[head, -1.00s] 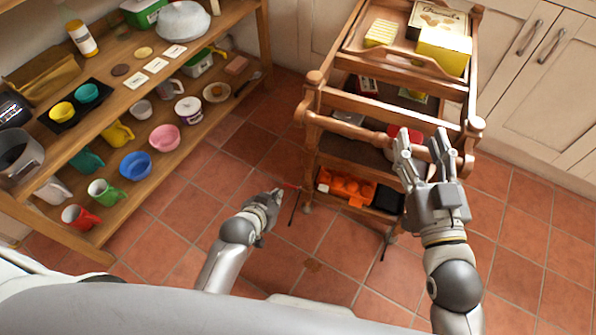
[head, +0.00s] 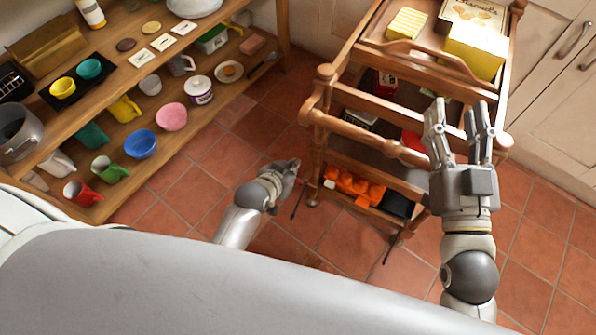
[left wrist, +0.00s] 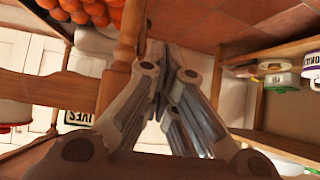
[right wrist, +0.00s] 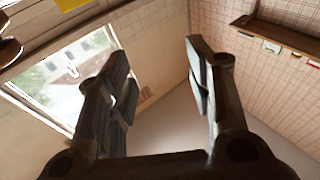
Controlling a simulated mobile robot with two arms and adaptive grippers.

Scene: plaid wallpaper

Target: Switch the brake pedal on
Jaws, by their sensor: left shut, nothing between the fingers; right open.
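The wooden trolley cart (head: 327,100) stands ahead of me, right of centre in the head view. Two thin dark bars, possibly brake pedals, stick out low at its feet: one at the near left leg (head: 298,204), one at the near right leg (head: 391,246). Neither bar's on/off state can be told. My left gripper (head: 297,166) is shut and empty, low beside the cart's near left leg; contact cannot be told. In the left wrist view its closed fingers (left wrist: 165,62) are close to a wooden post (left wrist: 131,40). My right gripper (head: 459,112) is open and empty, in front of the cart's right side.
An open shelf (head: 112,190) with mugs, bowls and jars stands at the left. The cart carries yellow boxes (head: 475,50) on top and orange items (head: 352,187) below. Cabinets (head: 560,110) are at the right. The tiled floor between shelf and cart is clear.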

